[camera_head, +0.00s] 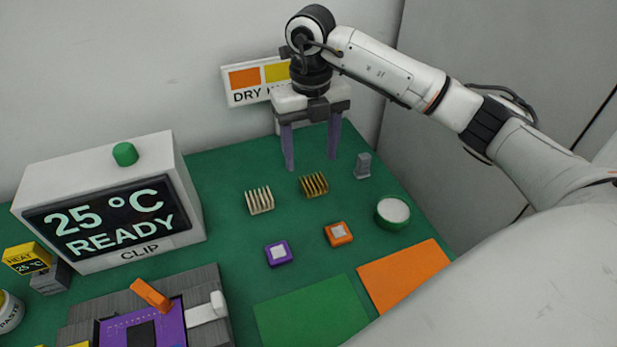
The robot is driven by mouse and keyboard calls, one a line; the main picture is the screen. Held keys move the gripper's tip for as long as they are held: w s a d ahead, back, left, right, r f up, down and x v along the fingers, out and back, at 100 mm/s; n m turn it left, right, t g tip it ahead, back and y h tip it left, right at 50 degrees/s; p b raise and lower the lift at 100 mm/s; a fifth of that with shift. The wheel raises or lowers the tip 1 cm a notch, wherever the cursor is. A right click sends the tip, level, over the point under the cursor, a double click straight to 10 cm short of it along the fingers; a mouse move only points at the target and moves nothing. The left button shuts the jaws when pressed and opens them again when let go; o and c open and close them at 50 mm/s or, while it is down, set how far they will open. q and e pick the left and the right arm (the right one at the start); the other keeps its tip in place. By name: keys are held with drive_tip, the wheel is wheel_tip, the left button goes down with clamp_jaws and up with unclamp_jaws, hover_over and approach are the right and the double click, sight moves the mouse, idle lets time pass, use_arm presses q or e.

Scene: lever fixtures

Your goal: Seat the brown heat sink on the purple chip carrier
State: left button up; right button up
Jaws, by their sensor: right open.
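The brown heat sink (314,184), a small finned block, stands on the green table right of a cream finned heat sink (260,201). The small purple chip carrier (279,264) with a pale grey top lies nearer to me, below the cream heat sink in the picture. My right gripper (311,163) is open and empty, its two purple-grey fingers pointing down. The fingertips appear just above and behind the brown heat sink, apart from it. My left gripper is not in view.
An orange carrier (338,241) lies right of the purple one. A green round dish (393,222) and a grey block (363,165) stand at right. Green (312,315) and orange (404,275) mats lie in front. A display box (152,156) and lever fixture (212,281) occupy the left.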

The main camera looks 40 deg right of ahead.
sight(312, 178)
drive_tip(key=f, duration=0.6)
drive_tip(key=shift+w+d+f+p, duration=0.1)
drive_tip(key=shift+d+f+p, duration=0.1)
drive_tip(key=shift+f+p, duration=0.15)
drive_tip(key=c, duration=1.2)
drive_tip(key=shift+o, duration=0.2)
